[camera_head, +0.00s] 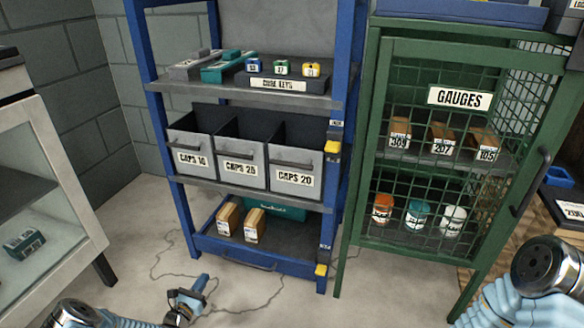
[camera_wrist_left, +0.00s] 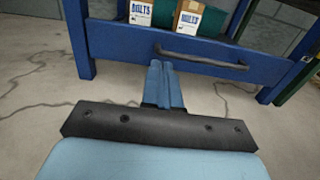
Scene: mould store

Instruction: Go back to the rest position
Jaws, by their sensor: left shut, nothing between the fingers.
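My left gripper (camera_head: 200,284) is low at the bottom of the head view, in front of the blue shelf rack (camera_head: 168,190). Its two blue fingers are together and empty, and they also show in the left wrist view (camera_wrist_left: 160,66). In the wrist view they point toward the rack's bottom blue drawer front (camera_wrist_left: 130,42) and its dark handle (camera_wrist_left: 200,58). I cannot tell whether they touch it. Part of my right arm shows at the bottom right of the head view, but its gripper is out of view.
Bolts boxes (camera_head: 229,218) stand on the rack's bottom level, below grey caps bins (camera_head: 240,173). A green mesh gauges cabinet (camera_head: 372,120) stands to the right. A pale glass-fronted cabinet (camera_head: 60,170) stands at the left. Bare cracked floor (camera_head: 140,225) lies between it and the rack.

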